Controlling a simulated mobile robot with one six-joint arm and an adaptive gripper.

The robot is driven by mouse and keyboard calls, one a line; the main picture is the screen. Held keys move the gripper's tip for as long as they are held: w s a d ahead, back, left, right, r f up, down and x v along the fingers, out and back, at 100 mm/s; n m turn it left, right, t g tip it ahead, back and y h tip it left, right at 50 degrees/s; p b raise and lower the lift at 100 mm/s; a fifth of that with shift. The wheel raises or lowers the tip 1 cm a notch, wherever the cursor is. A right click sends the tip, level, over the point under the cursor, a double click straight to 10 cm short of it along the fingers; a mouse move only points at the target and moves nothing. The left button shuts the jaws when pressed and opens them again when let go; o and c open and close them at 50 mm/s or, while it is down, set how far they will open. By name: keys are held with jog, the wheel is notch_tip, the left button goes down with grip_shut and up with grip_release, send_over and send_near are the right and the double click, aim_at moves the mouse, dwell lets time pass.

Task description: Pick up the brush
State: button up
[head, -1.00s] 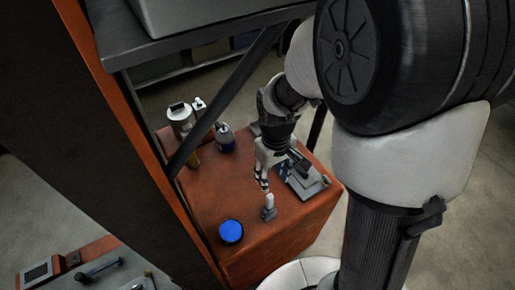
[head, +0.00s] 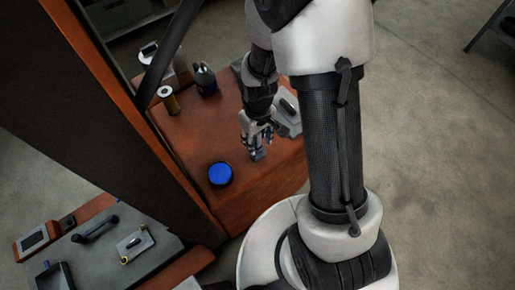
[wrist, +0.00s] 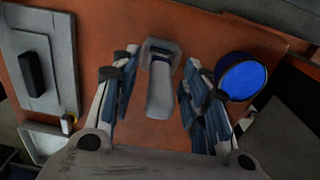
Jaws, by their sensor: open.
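The brush (wrist: 160,85) is a pale grey handle with a wider, squarish grey end. In the wrist view it lies between the two blue-padded fingers of my gripper (wrist: 158,72), with a gap showing on each side. The gripper is open. In the head view my gripper (head: 256,148) is low over the orange-brown bench top (head: 200,130), near its front edge. There the fingers mostly hide the brush (head: 259,156).
A round tin with a blue lid (head: 220,174) stands close beside the gripper. A grey plate-like fixture (head: 288,118) lies on the other side. A dark bottle (head: 205,80) and a tan cylinder (head: 168,99) stand farther back. A dark upright panel (head: 90,110) borders the left.

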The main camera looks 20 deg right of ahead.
notch_tip(320, 180, down, 2)
grip_shut()
dwell(0.6)
